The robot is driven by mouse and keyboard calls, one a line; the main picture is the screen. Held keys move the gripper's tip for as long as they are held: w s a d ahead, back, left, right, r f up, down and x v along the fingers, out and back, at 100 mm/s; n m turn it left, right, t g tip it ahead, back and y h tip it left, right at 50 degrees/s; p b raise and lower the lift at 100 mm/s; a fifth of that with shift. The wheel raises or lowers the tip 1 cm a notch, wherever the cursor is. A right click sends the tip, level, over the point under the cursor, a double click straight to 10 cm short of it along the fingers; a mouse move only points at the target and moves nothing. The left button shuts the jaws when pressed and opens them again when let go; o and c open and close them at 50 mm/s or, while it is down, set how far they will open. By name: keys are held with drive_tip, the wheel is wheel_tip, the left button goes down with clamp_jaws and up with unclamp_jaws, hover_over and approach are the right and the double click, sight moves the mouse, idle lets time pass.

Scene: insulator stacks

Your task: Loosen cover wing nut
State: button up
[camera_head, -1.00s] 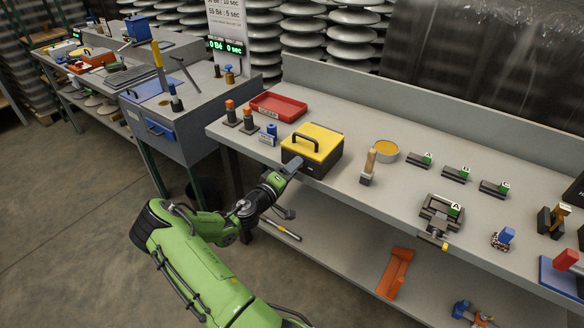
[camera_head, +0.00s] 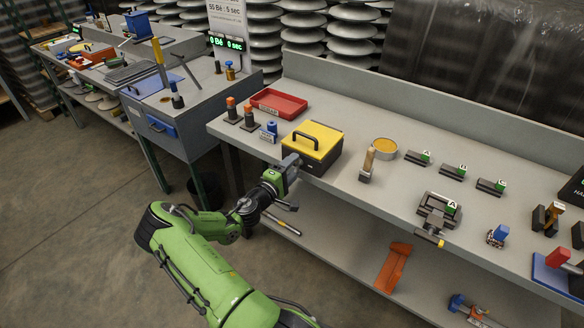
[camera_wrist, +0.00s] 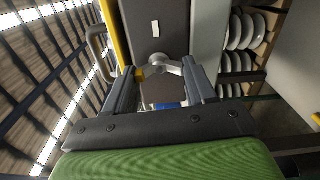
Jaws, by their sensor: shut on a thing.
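The box with a yellow cover (camera_head: 318,138) and dark body stands near the front edge of the bench, with a black handle on top. My gripper (camera_head: 292,161) is at its front face. In the wrist view the silver wing nut (camera_wrist: 163,65) sits on the dark front face of the box (camera_wrist: 158,22). The fingers of my gripper (camera_wrist: 160,72) are on either side of the nut, shut on it. A brass-coloured piece shows at the left finger. The head view hides the nut behind my gripper.
A red tray (camera_head: 278,104) stands behind the box, and a blue-topped piece (camera_head: 269,131) to its left. A wooden-handled tool (camera_head: 367,164) and a yellow-filled dish (camera_head: 385,148) are to the right. A lower shelf (camera_head: 330,243) runs under the bench top.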

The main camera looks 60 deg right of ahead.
drive_tip(key=shift+f, duration=0.1)
drive_tip(key=o, duration=1)
drive_tip(key=shift+o, duration=0.2)
drive_tip(key=w+a+p, duration=0.1)
drive_tip(key=w+a, duration=0.1)
drive_tip(key=a, duration=1.3)
drive_tip(key=shift+w+a+p, duration=0.25)
drive_tip(key=shift+a+p, duration=0.1)
drive_tip(key=shift+p, duration=0.05)
